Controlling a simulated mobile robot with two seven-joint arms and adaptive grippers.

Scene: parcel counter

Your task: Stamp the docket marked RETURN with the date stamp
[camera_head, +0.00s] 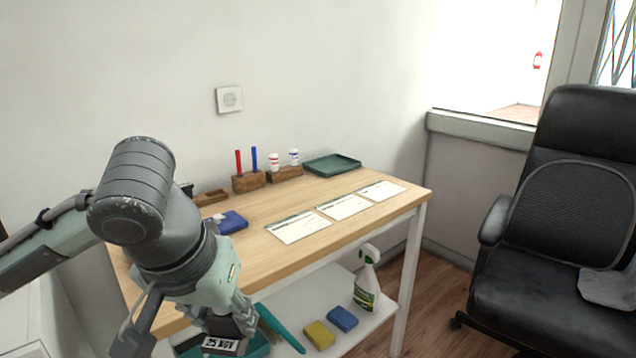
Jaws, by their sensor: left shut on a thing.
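Three white dockets lie in a row on the wooden counter: a left one (300,227), a middle one (343,206) and a right one (381,191). Their print is too small to read, so I cannot tell which is marked RETURN. My left gripper (190,322) is low at the front left, in front of the counter edge and well away from the dockets. It is shut on a dark thing with a white label, apparently the date stamp (222,345), partly hidden by the fingers. A blue pad (230,222) lies left of the dockets. My right gripper is out of view.
Along the wall stand an empty wooden holder (210,197), a block with red and blue sticks (248,182), another holder (286,174) with two white-topped items, and a green tray (332,165). A spray bottle (367,285) and sponges sit on the lower shelf. A black chair (560,215) stands right.

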